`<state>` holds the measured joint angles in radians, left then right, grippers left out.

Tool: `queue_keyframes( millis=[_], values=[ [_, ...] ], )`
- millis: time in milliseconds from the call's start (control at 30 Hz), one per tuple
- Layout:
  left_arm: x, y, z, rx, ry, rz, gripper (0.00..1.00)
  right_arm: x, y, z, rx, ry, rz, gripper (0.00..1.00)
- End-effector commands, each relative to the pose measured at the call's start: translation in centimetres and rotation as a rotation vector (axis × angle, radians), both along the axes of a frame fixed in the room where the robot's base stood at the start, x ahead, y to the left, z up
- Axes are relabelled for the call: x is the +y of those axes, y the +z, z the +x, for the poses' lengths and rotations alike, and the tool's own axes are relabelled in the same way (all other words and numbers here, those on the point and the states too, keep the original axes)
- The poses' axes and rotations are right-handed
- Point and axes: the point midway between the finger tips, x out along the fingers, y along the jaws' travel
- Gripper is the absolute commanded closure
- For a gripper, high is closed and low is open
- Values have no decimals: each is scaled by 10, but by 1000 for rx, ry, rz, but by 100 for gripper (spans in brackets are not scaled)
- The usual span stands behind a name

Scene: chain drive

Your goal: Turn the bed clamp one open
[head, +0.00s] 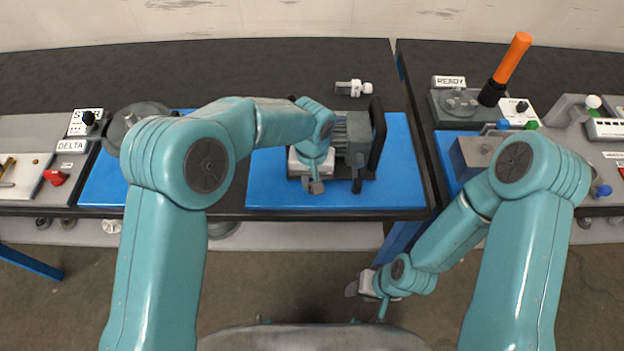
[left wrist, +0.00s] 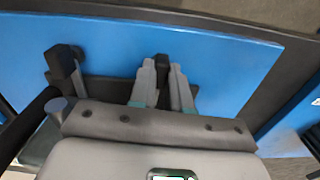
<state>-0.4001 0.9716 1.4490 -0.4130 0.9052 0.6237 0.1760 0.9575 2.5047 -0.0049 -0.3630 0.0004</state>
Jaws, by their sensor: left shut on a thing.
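A grey machine with a ribbed motor (head: 340,135) and a dark upright plate (head: 377,140) sits on the blue mat. Two small dark clamp handles are at its front edge. One handle (head: 357,186) stands free at the right, and it also shows at the left of the left wrist view (left wrist: 62,66). My left gripper (head: 316,187) is at the other clamp handle; in the left wrist view its fingers (left wrist: 162,80) are shut around this dark handle (left wrist: 162,68), which is mostly hidden. Which handle is clamp one, I cannot tell. My right gripper (head: 366,292) hangs low before the table, empty; its fingers are unclear.
A white fitting (head: 353,88) lies behind the machine. The blue mat (head: 400,190) is bare at the right front. A second table at the right holds a grey fixture with an orange-handled tool (head: 512,58). A gap separates the tables.

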Motion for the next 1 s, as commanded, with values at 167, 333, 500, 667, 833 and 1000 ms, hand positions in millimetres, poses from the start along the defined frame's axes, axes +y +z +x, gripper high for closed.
queue_keyframes(
  millis=[167,333,500,667,833,1000],
  values=[
    [0,-1,0,-2,-114,0,100,0,-9,0,0,0,0,57],
    [1,-1,1,-2,-267,0,100,0,-17,0,0,0,0,57],
    [2,0,1,-2,-428,0,100,0,-23,0,0,0,0,57],
    [3,1,1,-1,-580,0,100,0,-26,0,0,0,0,57],
    [3,2,2,-2,-742,-1,100,0,-29,0,0,0,0,57],
    [4,2,3,-3,-903,-1,100,0,-31,0,0,0,0,57]
  ],
)
